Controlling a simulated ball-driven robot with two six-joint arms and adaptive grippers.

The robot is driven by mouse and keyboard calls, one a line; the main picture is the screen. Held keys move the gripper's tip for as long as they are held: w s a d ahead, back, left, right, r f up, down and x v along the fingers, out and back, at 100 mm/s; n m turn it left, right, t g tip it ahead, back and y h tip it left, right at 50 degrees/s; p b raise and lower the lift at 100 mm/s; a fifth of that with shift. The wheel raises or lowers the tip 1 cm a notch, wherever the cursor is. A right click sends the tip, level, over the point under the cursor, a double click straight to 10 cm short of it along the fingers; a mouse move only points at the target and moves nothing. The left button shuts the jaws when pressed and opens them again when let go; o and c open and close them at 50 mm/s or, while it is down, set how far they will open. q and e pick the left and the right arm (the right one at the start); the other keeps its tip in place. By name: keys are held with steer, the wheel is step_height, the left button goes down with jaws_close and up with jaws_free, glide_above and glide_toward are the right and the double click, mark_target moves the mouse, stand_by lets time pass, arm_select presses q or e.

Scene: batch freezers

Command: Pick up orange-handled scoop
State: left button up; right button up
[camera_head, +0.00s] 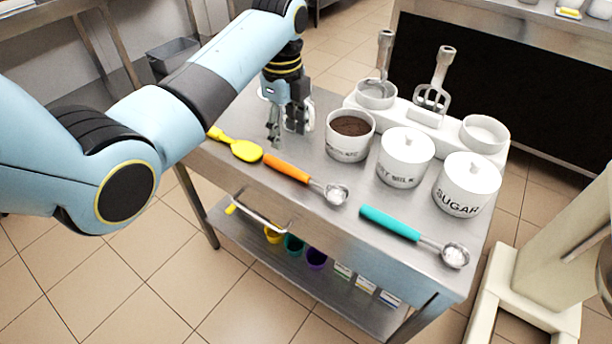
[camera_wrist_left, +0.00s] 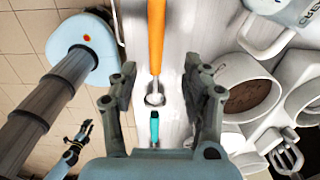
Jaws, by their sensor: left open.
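The orange-handled scoop lies on the steel table, its orange handle (camera_head: 287,168) pointing left and its metal bowl (camera_head: 335,194) to the right. My left gripper (camera_head: 286,130) is open and empty, pointing down near the handle, on its far side in the head view. In the left wrist view the orange handle (camera_wrist_left: 156,40) runs down from the top edge, with its bowl (camera_wrist_left: 155,98) seen between the spread fingers of my left gripper (camera_wrist_left: 158,75). What looks like my right gripper (camera_wrist_left: 80,137) is small at the lower left there; its jaws are unclear.
A teal-handled scoop (camera_head: 391,222) lies to the right. A brown-filled pot (camera_head: 347,150), a milk jar (camera_head: 404,170) and a sugar jar (camera_head: 466,200) stand behind. The table's front edge is near.

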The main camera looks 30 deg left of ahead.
mark_target(291, 168)
arm_select(q)
step_height(291, 168, down, 4)
steer(key=shift+s+r, duration=0.1)
steer(key=shift+s+d+f, duration=0.1)
steer(key=shift+d+f, duration=0.1)
steer(key=shift+f, duration=0.7)
steer(key=shift+s+d+f, duration=0.1)
steer(key=shift+d+f, duration=0.05)
steer(key=shift+f, duration=0.8)
steer(key=shift+s+d+f, duration=0.1)
steer(key=shift+d+f, duration=0.1)
steer(key=shift+f, duration=0.7)
jaws_close()
